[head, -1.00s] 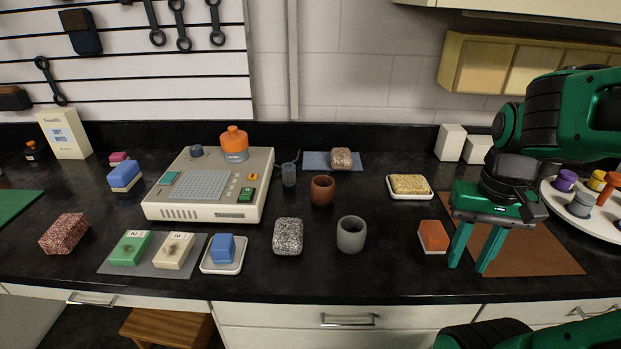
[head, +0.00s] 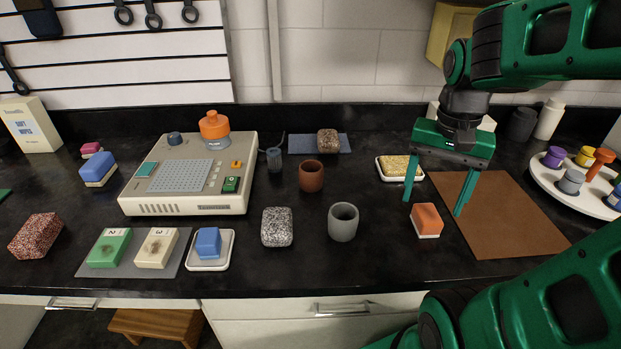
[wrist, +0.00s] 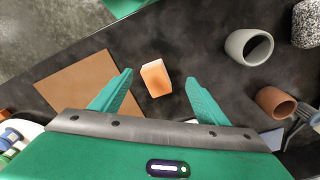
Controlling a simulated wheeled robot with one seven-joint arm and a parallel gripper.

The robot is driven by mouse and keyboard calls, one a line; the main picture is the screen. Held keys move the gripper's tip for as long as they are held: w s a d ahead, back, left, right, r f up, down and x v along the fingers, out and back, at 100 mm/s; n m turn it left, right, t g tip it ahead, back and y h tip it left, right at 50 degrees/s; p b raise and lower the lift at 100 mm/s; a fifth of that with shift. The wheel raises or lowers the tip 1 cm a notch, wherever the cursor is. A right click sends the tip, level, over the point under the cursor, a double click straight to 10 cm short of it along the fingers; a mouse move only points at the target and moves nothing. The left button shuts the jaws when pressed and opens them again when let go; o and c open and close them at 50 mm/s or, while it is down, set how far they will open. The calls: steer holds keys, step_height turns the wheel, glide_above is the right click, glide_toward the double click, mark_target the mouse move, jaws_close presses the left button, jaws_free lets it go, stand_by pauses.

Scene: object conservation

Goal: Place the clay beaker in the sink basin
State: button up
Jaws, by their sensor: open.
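The clay beaker, a reddish-brown cup (head: 311,176), stands upright mid-counter, to the right of the cream console. It also shows at the right of the wrist view (wrist: 274,102). A grey cup (head: 343,222) stands in front of it, also in the wrist view (wrist: 238,46). My gripper (head: 434,209) is open and empty, pointing down above the counter, right of both cups. In the wrist view its fingers (wrist: 158,78) straddle the orange-and-white block (wrist: 155,78) in the picture, without visible contact. I cannot see a sink basin in any view.
The orange block (head: 426,219) lies near the brown mat (head: 510,215). A speckled block (head: 277,227) lies left of the grey cup. A dish with a yellow sponge (head: 394,168) is behind my gripper. The console (head: 190,207) fills the left middle. Bare counter surrounds the beaker.

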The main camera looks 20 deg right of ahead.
steer(key=w+a+r+m, duration=0.2)
steer(key=w+a+m, duration=0.25)
steer(key=w, duration=0.65)
steer(key=m+y, duration=0.2)
steer(key=m, duration=0.5)
glide_toward(311, 171)
steer(key=f, duration=0.2)
steer(key=s+a+f, duration=0.1)
steer(key=f, duration=0.2)
steer(key=s+a+f, duration=0.1)
steer(key=f, duration=0.2)
steer(key=shift+a+f, duration=0.1)
steer(key=shift+f, duration=0.1)
steer(key=shift+s, duration=0.1)
steer(key=c, duration=1.3)
steer(key=shift+r, duration=0.1)
step_height(311, 171, up, 4)
steer(key=shift+f, duration=0.15)
steer(key=s+a+r, duration=0.6)
steer(key=a+r, duration=0.1)
steer(key=a, duration=0.3)
